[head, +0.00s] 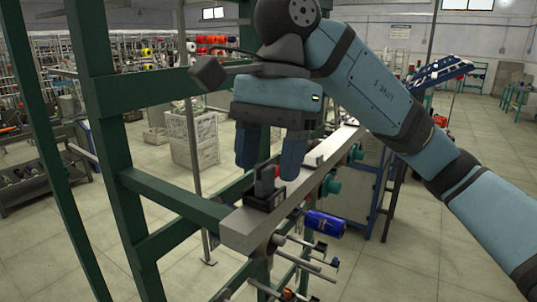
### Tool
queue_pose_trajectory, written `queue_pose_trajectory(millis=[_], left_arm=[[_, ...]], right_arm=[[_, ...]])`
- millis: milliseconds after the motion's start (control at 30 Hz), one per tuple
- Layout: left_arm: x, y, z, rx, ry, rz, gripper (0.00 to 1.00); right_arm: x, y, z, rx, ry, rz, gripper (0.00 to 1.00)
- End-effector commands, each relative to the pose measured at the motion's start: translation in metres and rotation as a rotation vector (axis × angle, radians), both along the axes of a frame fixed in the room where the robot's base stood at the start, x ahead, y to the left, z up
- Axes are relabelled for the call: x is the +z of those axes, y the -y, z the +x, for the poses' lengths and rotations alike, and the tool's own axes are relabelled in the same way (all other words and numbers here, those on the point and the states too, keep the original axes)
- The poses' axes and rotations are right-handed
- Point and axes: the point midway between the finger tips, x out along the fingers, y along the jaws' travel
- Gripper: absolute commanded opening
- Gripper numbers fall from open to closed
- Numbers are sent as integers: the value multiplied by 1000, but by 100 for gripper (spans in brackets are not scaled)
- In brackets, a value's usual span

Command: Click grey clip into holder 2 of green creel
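The green creel (128,170) is a dark green frame with a pale grey rail (245,232) running along it. A small dark grey clip (265,180) with a reddish edge stands upright in a black holder (263,200) near the close end of the rail. My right gripper (269,172) points down over the rail. Its two blue fingers are apart, one on each side of the clip's upper part, with no clear contact. The holder numbers cannot be read. My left gripper is out of view.
A light grey block (313,160) sits farther along the rail. A blue spool (325,224) and several bare pegs stick out below the rail. Green uprights stand at the left.

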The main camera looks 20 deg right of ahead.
Motion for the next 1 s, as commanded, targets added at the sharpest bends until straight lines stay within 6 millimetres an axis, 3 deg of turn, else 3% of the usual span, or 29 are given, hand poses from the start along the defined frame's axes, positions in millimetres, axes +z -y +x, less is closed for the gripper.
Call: queue_pose_trajectory(millis=[467, 600, 1000], left_arm=[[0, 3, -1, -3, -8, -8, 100], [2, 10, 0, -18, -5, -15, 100], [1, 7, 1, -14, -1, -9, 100]], right_arm=[[0, 0, 0, 0, 0, 0, 54], [21, 5, 4, -3, 5, 0, 54], [102, 21, 16, -4, 4, 0, 54]])
